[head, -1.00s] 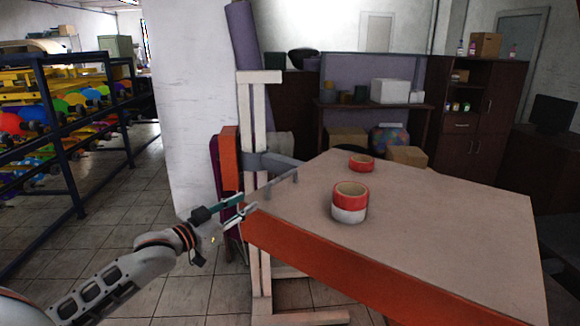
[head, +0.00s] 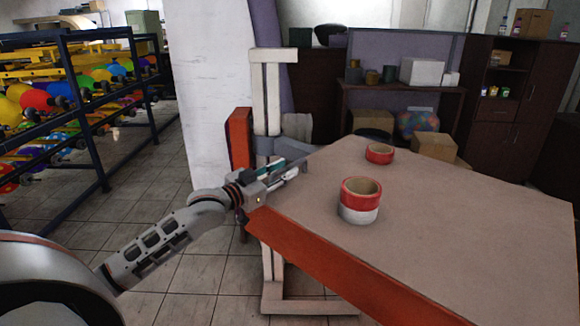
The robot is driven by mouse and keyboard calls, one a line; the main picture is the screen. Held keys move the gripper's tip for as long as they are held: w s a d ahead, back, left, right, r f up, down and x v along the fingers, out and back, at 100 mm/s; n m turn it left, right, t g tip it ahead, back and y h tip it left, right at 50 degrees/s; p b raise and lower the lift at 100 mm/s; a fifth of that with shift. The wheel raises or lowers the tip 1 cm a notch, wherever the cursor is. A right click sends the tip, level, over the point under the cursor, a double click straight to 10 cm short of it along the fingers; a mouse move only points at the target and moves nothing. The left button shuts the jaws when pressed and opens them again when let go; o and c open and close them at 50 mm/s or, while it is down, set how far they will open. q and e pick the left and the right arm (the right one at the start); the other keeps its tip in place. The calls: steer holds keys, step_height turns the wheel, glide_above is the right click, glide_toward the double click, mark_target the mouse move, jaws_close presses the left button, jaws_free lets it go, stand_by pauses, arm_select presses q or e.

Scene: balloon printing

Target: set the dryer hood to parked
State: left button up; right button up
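A cream stand (head: 258,98) carries a grey bracket (head: 280,146) and an upright orange panel (head: 239,138). These look like parts of the dryer hood unit, but I cannot tell the hood's exact outline. A thin grey bar (head: 302,161) runs near the bracket above the brown-topped, orange-sided slab's far left corner. My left gripper (head: 290,168) is at this bar, above that corner. Its fingers look parted, with the bar close to the fingertips. Whether they touch it is hidden by overlap. My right gripper is not in view.
The slab's brown top (head: 440,215) fills the right front. A red and white roll (head: 360,203) and a smaller red roll (head: 379,153) stand on it. A balloon rack (head: 92,110) is at left. Tiled floor (head: 150,195) between rack and stand is clear.

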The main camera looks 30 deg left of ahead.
arm_select(q)
steer(key=shift+w+d, duration=0.2)
steer(key=shift+w, duration=1.1)
jaws_close()
